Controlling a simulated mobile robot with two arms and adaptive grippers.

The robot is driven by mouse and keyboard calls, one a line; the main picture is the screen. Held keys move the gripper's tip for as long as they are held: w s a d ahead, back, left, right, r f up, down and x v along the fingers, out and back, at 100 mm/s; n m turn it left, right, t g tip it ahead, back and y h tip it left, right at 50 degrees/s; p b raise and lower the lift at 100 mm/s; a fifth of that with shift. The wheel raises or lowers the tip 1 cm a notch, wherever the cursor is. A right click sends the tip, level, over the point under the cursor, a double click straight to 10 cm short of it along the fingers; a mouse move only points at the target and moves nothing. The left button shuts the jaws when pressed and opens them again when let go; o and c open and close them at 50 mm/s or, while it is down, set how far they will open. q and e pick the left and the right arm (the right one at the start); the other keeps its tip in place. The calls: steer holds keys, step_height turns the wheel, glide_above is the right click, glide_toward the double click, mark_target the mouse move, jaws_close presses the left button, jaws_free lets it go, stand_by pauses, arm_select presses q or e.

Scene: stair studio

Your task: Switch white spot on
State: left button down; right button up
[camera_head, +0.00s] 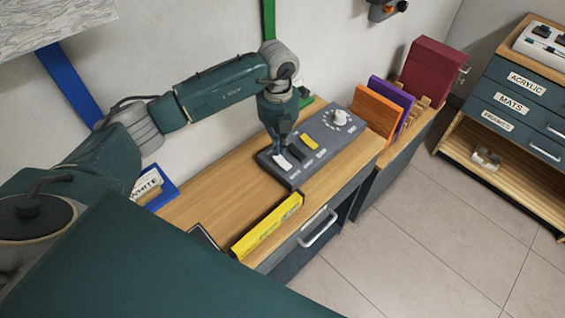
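A grey control panel (328,152) lies on the wooden top of a low cabinet. A white switch (283,162) sits at its near left end. A dark switch and a yellow switch (309,143) sit beside it, and a pale round knob (340,117) is at the far end. My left gripper (280,150) points down over the panel's left end, right by the white switch. Its fingers hide part of that area; whether they touch the switch and whether they are open or shut is not clear. The panel's small lettering is unreadable. My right gripper is out of view.
A blue holder with a "WHITE" card (147,184) stands at left. Orange (377,110), purple and red upright items stand beyond the panel. A labelled drawer unit (515,105) is at right, with open floor between.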

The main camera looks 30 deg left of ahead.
mark_target(279, 158)
arm_select(q)
steer(key=shift+f+b, duration=0.95)
steer(key=shift+f, duration=0.4)
stand_by(0.4)
steer(key=shift+r+p, duration=2.3)
steer(key=shift+r, duration=1.25)
